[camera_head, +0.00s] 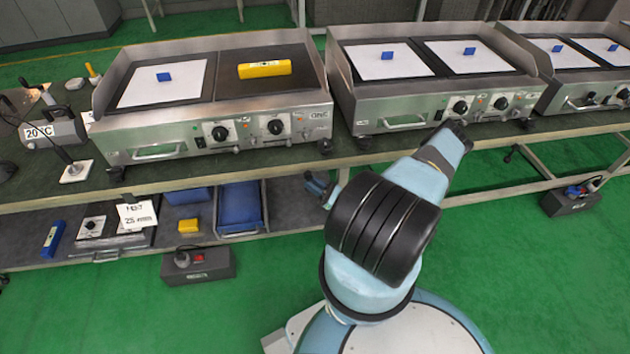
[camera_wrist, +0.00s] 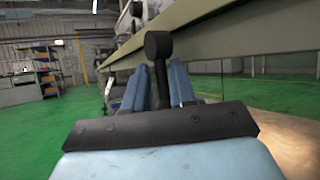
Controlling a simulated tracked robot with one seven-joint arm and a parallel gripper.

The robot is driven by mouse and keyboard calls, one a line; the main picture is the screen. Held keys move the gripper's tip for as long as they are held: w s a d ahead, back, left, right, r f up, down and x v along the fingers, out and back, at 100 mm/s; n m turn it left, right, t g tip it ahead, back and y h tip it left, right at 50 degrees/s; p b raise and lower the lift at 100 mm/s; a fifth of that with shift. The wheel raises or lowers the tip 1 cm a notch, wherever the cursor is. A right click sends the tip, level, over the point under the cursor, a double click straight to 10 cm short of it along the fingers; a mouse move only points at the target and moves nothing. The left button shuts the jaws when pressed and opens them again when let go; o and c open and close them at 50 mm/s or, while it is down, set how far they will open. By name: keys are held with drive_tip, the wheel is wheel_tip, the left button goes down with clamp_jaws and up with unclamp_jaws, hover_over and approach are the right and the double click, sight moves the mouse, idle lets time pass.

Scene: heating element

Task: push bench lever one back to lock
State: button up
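A black lever with a round knob (camera_wrist: 158,45) stands up in the wrist view, under the edge of the bench (camera_wrist: 225,38). My gripper (camera_wrist: 160,75) has its two blue fingers on either side of the lever's dark stem. The stem shows between the fingers, but I cannot tell whether both press on it. In the head view my arm covers the middle of the bench front. The lever cannot be made out there. Only a small blue and dark part of my gripper (camera_head: 320,186) shows left of the arm.
Several metal griddles, including a left one (camera_head: 255,138) and a middle one (camera_head: 395,120), stand on the bench (camera_head: 60,190). A lower shelf holds a blue tray (camera_head: 240,207) and a yellow block (camera_head: 188,226). A dark box (camera_head: 197,265) lies on the green floor, which is otherwise mostly clear.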

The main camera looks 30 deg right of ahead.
drive_tip(key=v, duration=1.2)
drive_tip(key=shift+s+f, duration=0.1)
drive_tip(key=shift+f, duration=0.05)
